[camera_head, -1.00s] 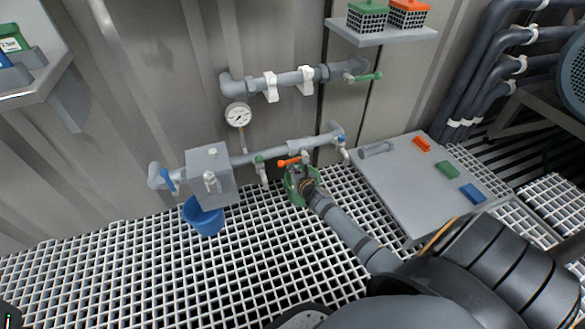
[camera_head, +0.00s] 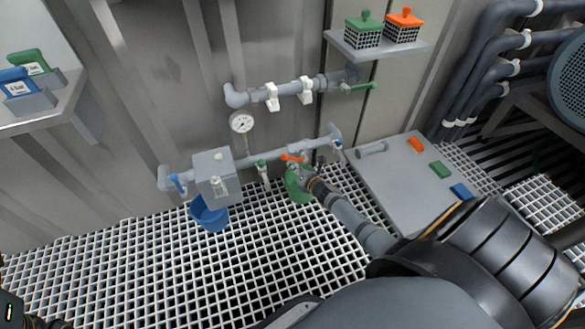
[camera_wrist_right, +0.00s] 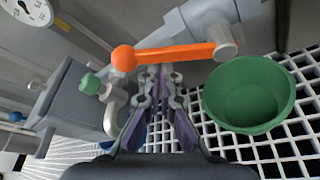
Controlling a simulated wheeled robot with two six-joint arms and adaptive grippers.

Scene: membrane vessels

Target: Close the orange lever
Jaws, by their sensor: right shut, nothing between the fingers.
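The orange lever (camera_wrist_right: 165,55) is a straight bar with a ball at its left end and a grey pivot at its right end. It lies crosswise just beyond the fingertips of my right gripper (camera_wrist_right: 158,72) in the wrist view. The gripper is shut and empty; whether its tips touch the bar I cannot tell. In the head view the lever (camera_head: 292,158) shows small on the lower pipe, just above my right gripper (camera_head: 303,172), which hides part of the valve. My left gripper is not in view.
A green bucket (camera_wrist_right: 250,95) stands right of the fingers, below the valve. A green-handled tap (camera_wrist_right: 90,84) and a grey box (camera_head: 213,168) are to the left. A blue bucket (camera_head: 208,216) sits below the box. A grey table (camera_head: 400,190) stands to the right.

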